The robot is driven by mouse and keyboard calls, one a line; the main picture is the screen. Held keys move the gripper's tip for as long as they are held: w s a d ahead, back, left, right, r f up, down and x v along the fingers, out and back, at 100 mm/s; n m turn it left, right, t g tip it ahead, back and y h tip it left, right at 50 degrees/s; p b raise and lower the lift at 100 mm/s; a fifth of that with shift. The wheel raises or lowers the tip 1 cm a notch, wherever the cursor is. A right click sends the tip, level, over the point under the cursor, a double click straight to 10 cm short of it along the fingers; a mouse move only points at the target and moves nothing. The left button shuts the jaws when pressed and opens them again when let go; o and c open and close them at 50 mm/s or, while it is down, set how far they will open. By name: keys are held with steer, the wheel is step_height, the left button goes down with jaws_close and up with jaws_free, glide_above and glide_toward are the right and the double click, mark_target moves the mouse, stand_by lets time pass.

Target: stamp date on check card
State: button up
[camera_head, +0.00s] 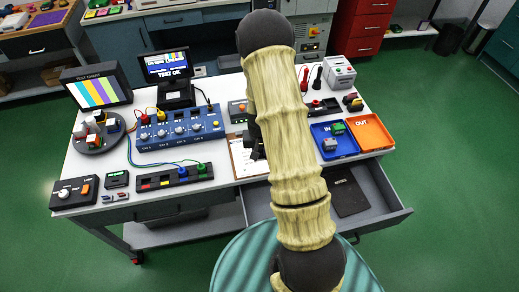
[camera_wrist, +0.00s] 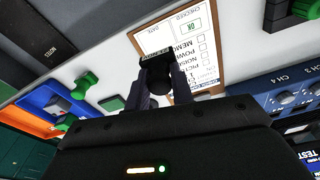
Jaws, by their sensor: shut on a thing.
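The check card (camera_wrist: 208,62) lies on a brown-edged clipboard in the wrist view, with printed lines and a green OK mark in its CHECKED box. In the head view, the card (camera_head: 243,158) shows only partly, left of my arm. My gripper (camera_wrist: 158,88) is shut on a small dark stamp (camera_wrist: 156,56), held over or against the card's edge near the DATE end. I cannot tell whether the stamp touches the card. In the head view, my arm hides most of the gripper and the stamp.
A blue IN tray (camera_head: 333,148) and orange OUT tray (camera_head: 371,134) stand at the right. An open drawer (camera_head: 382,201) with a dark NOTES book (camera_head: 350,197) juts from the front. A blue channel box (camera_head: 180,131) stands left of the card.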

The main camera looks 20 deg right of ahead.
mark_target(260, 159)
steer(key=shift+f+b, duration=1.75)
steer(key=shift+f, duration=1.05)
steer(key=shift+w, duration=0.1)
steer(key=shift+d, duration=0.1)
steer(key=shift+s+f+b, duration=0.2)
steer(key=shift+f+b, duration=0.3)
steer(key=shift+r+p, duration=2.55)
steer(key=shift+r, duration=1)
